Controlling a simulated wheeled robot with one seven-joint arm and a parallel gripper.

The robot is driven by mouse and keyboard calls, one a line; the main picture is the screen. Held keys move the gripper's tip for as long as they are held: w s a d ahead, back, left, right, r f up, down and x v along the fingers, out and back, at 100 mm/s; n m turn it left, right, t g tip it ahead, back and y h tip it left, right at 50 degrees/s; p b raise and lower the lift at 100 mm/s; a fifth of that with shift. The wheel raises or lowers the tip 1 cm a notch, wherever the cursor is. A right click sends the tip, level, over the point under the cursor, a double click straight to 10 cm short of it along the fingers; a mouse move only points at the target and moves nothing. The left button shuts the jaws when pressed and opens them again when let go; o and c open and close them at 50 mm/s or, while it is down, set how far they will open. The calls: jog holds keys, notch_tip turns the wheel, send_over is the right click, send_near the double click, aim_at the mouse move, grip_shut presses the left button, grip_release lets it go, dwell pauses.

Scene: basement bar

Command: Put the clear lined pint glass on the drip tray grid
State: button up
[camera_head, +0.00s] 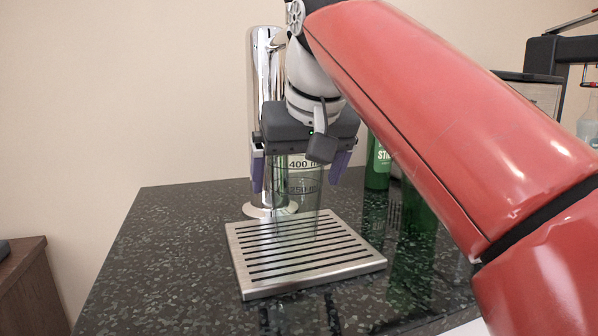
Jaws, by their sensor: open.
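The clear lined pint glass (297,200) stands upright on the slotted steel drip tray grid (345,268), toward its back half. Dark measuring lines and numbers show on the glass. My gripper (301,180) is above the glass, its two purple-padded fingers spread on either side of the rim. The fingers are apart from the glass, with a visible gap on both sides. The top of the glass is partly hidden by the gripper body.
A chrome tap column (268,85) stands right behind the tray. Green bottles (377,165) stand to the right, partly hidden by my red arm. The dark speckled counter (170,240) is clear to the left. A wooden cabinet (30,290) is at the lower left.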

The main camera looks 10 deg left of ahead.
jog(key=p+v, duration=0.1)
jog(key=v, duration=0.6)
jog(key=shift+r+p, duration=0.3)
jog(key=shift+r, duration=0.05)
jog(key=shift+s+d, duration=0.1)
